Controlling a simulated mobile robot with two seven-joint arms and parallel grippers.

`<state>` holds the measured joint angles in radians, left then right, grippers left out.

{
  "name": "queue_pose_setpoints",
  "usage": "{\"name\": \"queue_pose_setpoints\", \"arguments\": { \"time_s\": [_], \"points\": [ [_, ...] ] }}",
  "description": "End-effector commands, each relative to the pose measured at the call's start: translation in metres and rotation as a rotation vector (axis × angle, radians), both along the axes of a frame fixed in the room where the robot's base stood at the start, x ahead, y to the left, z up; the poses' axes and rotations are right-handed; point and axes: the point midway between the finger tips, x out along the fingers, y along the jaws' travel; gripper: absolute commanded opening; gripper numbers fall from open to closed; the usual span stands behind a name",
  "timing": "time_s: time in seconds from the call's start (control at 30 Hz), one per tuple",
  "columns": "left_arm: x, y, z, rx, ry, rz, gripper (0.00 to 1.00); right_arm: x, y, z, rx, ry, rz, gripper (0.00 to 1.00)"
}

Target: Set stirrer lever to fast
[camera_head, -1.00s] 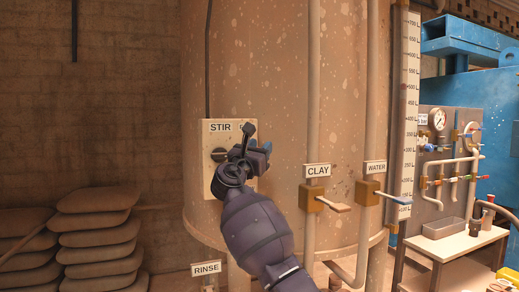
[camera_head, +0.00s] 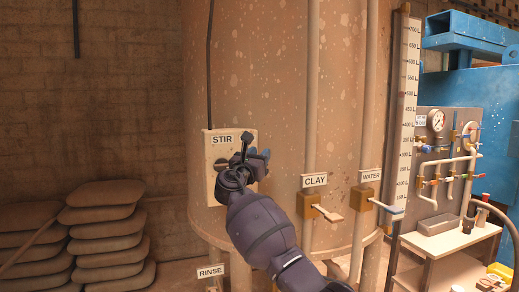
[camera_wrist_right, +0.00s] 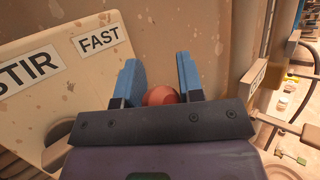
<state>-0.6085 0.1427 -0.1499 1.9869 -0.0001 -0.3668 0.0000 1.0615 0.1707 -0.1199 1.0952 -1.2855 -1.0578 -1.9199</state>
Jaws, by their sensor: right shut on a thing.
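The stirrer panel (camera_head: 212,178) is a pale plate marked STIR on the tank wall. In the wrist view the panel (camera_wrist_right: 45,105) also carries a FAST label (camera_wrist_right: 99,40) near its upper corner. The lever's red round knob (camera_wrist_right: 160,95) sits between the two blue fingers of my right gripper (camera_wrist_right: 158,65), which is shut on it. In the head view my right gripper (camera_head: 262,160) is at the right part of the panel and hides the knob. The lever's shaft and a SLOW mark cannot be made out. My left gripper is not in view.
The CLAY valve (camera_head: 308,206) and WATER valve (camera_head: 364,198) are on pipes right of the panel. A RINSE label (camera_head: 211,271) is below. Stacked sacks (camera_head: 105,235) stand at left. A level scale (camera_head: 404,110) and gauge board (camera_head: 425,170) are at right.

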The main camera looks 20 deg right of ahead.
Motion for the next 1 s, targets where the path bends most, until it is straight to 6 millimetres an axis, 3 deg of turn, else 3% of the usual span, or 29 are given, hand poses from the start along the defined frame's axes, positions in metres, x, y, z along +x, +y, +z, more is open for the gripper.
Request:
{"name": "queue_pose_setpoints", "arguments": {
  "time_s": [0.37,0.4,0.53,1.0],
  "points": [
    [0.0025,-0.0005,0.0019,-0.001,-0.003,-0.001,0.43,0.0015,-0.0004,-0.0114,0.006,0.02,-0.002,0.0],
    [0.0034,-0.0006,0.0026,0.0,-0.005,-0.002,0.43,0.0016,-0.0006,-0.0119,0.006,0.022,-0.002,0.4],
    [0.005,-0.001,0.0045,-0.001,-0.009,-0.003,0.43,0.0016,-0.0007,-0.0109,0.006,0.02,-0.002,0.59],
    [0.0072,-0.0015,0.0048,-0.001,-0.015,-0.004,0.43,-0.0078,0.0087,-0.0136,0.005,0.015,-0.001,0.6]
  ]
}}
